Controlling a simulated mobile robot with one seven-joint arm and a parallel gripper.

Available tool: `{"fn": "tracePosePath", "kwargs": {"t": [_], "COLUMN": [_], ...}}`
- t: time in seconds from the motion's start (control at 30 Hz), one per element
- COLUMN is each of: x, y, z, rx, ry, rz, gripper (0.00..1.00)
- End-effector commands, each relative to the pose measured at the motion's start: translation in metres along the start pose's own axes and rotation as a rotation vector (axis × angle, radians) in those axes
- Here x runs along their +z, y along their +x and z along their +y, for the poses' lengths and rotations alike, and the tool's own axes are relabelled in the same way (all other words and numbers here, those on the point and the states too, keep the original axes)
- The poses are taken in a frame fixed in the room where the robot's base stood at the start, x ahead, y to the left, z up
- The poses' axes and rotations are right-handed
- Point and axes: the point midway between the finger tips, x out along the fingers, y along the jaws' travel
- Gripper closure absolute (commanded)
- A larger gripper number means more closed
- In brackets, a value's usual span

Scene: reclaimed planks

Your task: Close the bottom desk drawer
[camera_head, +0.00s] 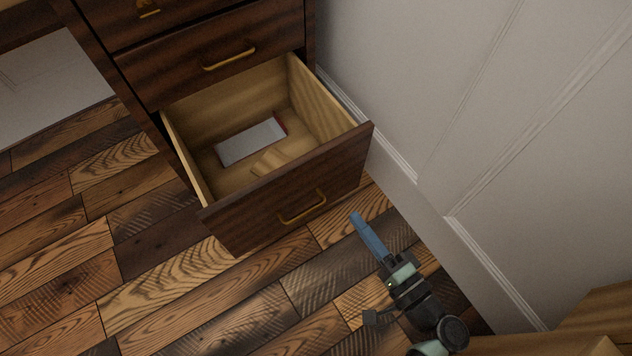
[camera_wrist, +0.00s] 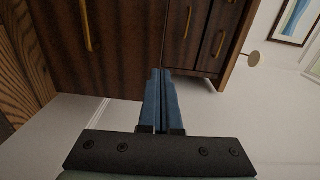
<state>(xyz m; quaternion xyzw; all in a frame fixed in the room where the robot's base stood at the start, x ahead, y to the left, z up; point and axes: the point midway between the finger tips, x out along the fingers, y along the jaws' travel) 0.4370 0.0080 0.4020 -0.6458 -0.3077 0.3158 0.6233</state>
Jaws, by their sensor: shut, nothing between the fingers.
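The bottom desk drawer (camera_head: 290,205) is pulled well out of the dark wood desk, with a brass handle (camera_head: 303,207) on its front. Inside it lie a flat white item with a reddish edge (camera_head: 250,141) and a small wooden piece (camera_head: 270,162). My gripper (camera_head: 356,217), with blue fingers, is shut and empty. In the head view it is in front of the drawer face, to the right of the handle, apparently apart from it. In the wrist view my fingers (camera_wrist: 160,75) point toward the dark drawer front (camera_wrist: 125,60), where the handle (camera_wrist: 86,25) shows at upper left.
The drawer above (camera_head: 215,65) is shut. A white panelled wall with a baseboard (camera_head: 480,265) runs close along the right of the drawer. The plank floor (camera_head: 150,270) is clear in front and to the left. A wooden piece (camera_head: 590,320) stands at lower right.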

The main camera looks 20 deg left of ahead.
Motion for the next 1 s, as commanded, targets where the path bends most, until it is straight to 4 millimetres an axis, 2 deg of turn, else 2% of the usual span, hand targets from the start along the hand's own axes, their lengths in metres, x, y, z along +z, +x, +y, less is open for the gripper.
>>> {"fn": "tracePosePath", "kwargs": {"t": [0.03, 0.17, 0.27, 0.7, 0.9, 1.0], "x": [0.002, 0.005, 0.005, 0.005, 0.004, 0.004], "y": [-0.002, 0.000, 0.010, 0.100, 0.127, 0.134], "z": [0.009, 0.011, 0.010, 0.010, 0.008, 0.007], "rx": [-0.013, -0.026, -0.026, -0.026, -0.024, -0.025], "ry": [0.013, 0.025, 0.024, 0.021, 0.023, 0.022], "rz": [0.003, 0.004, 0.002, 0.001, 0.002, 0.004], "gripper": [1.00, 1.00, 1.00, 1.00, 1.00, 1.00]}}
